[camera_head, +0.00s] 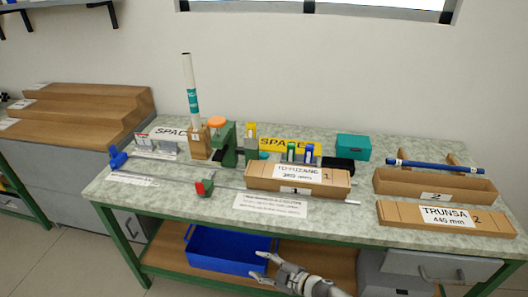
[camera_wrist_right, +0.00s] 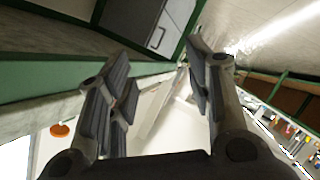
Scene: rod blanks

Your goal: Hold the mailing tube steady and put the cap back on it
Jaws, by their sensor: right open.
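A long blue tube (camera_head: 435,166) lies nearly level on wooden supports at the bench's back right. A slim white tube (camera_head: 188,80) with a teal band stands upright in a wooden block (camera_head: 199,142) at the back left. I cannot tell for sure which is the mailing tube, and I cannot make out a loose cap. My right gripper (camera_head: 262,266) is open and empty, low in front of the bench near the blue bin. The right wrist view shows its spread fingers (camera_wrist_right: 155,75) with nothing between them. My left gripper is out of view.
A blue bin (camera_head: 218,254) sits on the lower shelf. The bench's front edge lies beyond my right gripper.

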